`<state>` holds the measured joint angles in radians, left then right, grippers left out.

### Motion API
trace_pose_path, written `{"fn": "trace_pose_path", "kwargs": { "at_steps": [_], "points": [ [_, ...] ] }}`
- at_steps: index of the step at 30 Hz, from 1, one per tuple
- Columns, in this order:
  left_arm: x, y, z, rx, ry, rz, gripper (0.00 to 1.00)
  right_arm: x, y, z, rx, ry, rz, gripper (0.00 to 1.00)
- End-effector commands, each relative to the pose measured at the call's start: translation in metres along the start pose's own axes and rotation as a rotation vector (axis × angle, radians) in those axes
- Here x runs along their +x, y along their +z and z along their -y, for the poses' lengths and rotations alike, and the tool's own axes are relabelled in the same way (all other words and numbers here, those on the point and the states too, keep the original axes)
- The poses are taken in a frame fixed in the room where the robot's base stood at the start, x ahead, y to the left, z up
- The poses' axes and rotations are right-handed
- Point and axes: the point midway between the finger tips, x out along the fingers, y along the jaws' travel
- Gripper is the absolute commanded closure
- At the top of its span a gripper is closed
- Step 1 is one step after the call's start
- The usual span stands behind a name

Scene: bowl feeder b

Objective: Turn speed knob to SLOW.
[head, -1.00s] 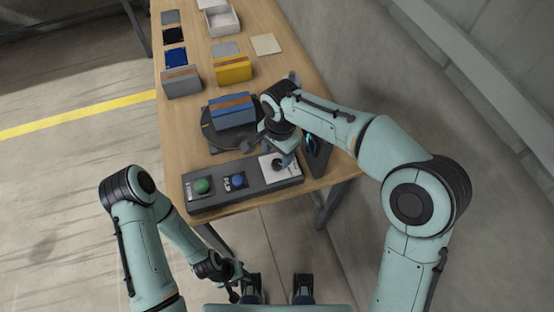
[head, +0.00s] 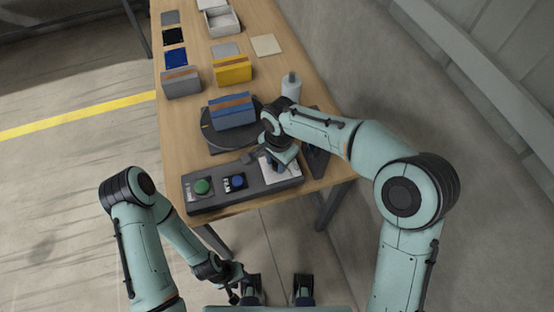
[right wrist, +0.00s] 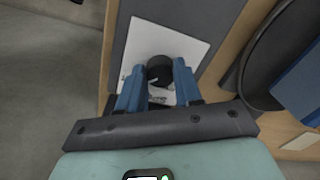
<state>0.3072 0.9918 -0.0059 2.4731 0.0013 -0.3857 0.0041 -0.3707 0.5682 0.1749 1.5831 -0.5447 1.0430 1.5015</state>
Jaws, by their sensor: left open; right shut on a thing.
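The speed knob (right wrist: 159,70) is a black round knob on a white label plate (right wrist: 180,45) in the right wrist view. In the head view the plate (head: 290,170) shows at the right end of the grey control panel (head: 262,186), and the knob is hidden by my gripper. My right gripper (right wrist: 159,72) has its blue fingers on both sides of the knob, shut on it. In the head view it (head: 280,163) reaches down to the plate. The label's words and the knob's setting cannot be read. My left gripper (head: 240,285) is open and empty, low in front of the table.
A green button (head: 202,186) and a blue button (head: 238,181) sit on the panel. A blue box (head: 232,111) stands on a dark turntable (head: 212,136) behind. A white bottle (head: 291,88) stands behind my right arm. Grey and yellow boxes (head: 233,68) stand farther back.

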Motion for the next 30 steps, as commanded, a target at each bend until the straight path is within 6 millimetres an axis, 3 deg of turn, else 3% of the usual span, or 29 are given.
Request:
{"fn": "trace_pose_path", "kwargs": {
  "at_steps": [11, 30],
  "points": [
    [-0.004, -0.001, -0.002, 0.001, 0.001, -0.001, 0.57, -0.001, -0.001, 0.0, -0.111, -0.002, 0.004, 0.96],
    [-0.025, -0.005, -0.011, 0.004, 0.004, -0.011, 0.57, -0.002, -0.002, 0.0, -0.686, -0.002, 0.031, 0.96]
  ]
}}
